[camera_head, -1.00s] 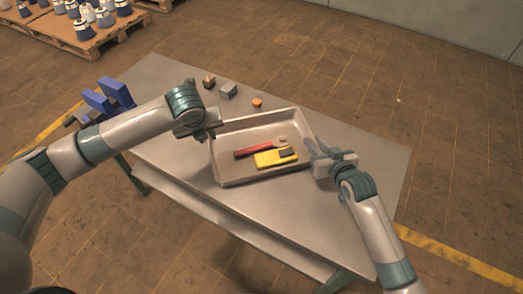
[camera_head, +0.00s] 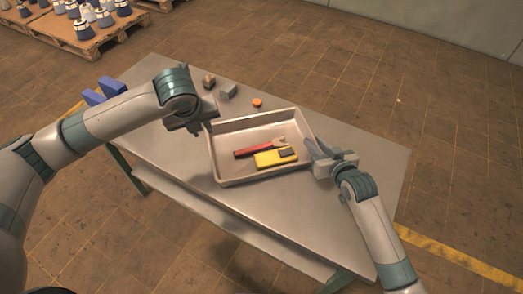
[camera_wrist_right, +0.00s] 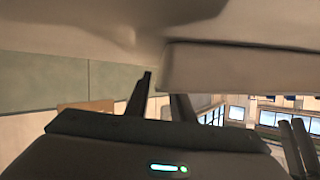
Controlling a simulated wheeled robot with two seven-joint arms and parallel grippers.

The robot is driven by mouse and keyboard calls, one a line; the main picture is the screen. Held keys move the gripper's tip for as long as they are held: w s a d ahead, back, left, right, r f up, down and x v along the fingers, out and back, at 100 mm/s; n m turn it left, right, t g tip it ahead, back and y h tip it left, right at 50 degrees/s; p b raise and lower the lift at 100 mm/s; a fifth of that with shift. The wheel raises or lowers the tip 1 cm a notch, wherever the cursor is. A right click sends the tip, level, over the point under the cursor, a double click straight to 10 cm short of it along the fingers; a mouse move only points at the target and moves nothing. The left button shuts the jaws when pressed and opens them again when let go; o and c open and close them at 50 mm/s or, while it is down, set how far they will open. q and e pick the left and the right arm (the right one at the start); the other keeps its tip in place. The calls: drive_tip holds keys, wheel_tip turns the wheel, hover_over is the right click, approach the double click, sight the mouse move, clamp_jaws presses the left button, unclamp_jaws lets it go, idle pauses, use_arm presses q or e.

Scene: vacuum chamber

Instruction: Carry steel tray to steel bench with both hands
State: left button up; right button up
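The shallow steel tray (camera_head: 232,172) is over the steel bench (camera_head: 362,154) and holds a red-handled tool (camera_head: 254,151) and a yellow item with a dark block (camera_head: 268,160). My left gripper (camera_head: 203,114) is at the tray's far left corner; its fingers are mostly hidden, so contact and opening are unclear. My right gripper (camera_head: 316,152) is beside the tray's right wall with its fingers spread. In the right wrist view the two fingers (camera_wrist_right: 163,98) stand apart close to a pale tray edge (camera_wrist_right: 240,70); I see nothing clamped between them.
A brown block (camera_head: 209,80), a grey block (camera_head: 228,91) and an orange piece (camera_head: 257,103) lie on the bench behind the tray. The bench's right end is bare. A loaded pallet (camera_head: 84,42) stands back left.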

drive_tip(key=v, duration=1.2)
idle(0.5)
